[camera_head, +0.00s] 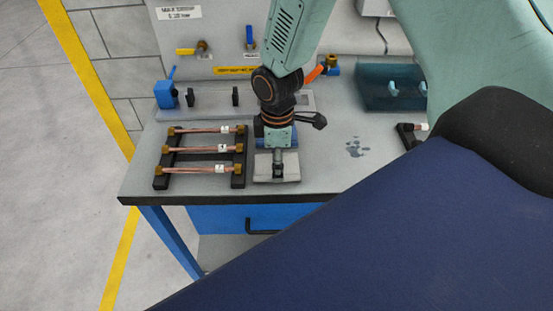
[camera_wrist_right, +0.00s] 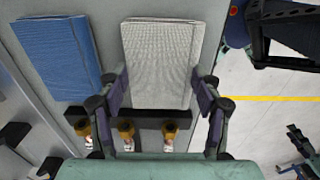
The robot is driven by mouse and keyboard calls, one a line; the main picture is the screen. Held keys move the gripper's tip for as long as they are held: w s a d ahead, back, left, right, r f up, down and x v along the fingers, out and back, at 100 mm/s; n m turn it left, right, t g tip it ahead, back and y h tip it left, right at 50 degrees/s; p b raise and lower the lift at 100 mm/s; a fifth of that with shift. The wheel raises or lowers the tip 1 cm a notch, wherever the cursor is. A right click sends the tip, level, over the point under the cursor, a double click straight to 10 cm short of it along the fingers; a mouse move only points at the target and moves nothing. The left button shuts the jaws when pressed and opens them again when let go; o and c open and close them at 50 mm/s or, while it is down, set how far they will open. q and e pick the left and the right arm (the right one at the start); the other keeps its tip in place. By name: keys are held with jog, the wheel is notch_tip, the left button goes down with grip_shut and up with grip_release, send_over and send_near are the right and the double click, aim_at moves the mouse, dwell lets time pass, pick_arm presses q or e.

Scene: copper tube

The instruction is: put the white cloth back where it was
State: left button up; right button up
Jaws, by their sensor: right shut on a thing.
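The white cloth (camera_head: 289,170), a flat folded pale grey-white piece, is at the front of the workbench, just right of the tube rack. It also shows in the right wrist view (camera_wrist_right: 160,62). My right gripper (camera_head: 278,165) comes down over it from above and is shut on it; in the right wrist view its fingers (camera_wrist_right: 165,82) lie on the cloth's two sides. I cannot tell whether the cloth touches the bench. A folded blue cloth (camera_wrist_right: 60,58) lies beside it in the right wrist view.
A black rack (camera_head: 238,178) with three copper tubes (camera_head: 200,150) stands close to the cloth's left.

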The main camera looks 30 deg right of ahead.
jog(key=shift+d+f, duration=0.25)
jog(key=shift+d, duration=0.1)
jog(key=o, duration=0.8)
jog(key=shift+d+f, duration=0.1)
jog(key=shift+d, duration=0.1)
jog(key=shift+c, duration=0.2)
jog(key=o, duration=0.3)
jog(key=shift+w+a, duration=0.1)
jog(key=shift+a, duration=0.1)
jog(key=shift+o, duration=0.4)
jog(key=shift+a+r, duration=0.2)
jog(key=shift+a, duration=0.25)
jog(key=shift+d+r, duration=0.1)
jog(key=shift+d, duration=0.4)
jog(key=shift+d+r, duration=0.1)
jog(key=shift+r, duration=0.25)
notch_tip(320, 180, up, 11)
jog(key=shift+a+r+p, duration=0.15)
jog(key=shift+a+p, duration=0.25)
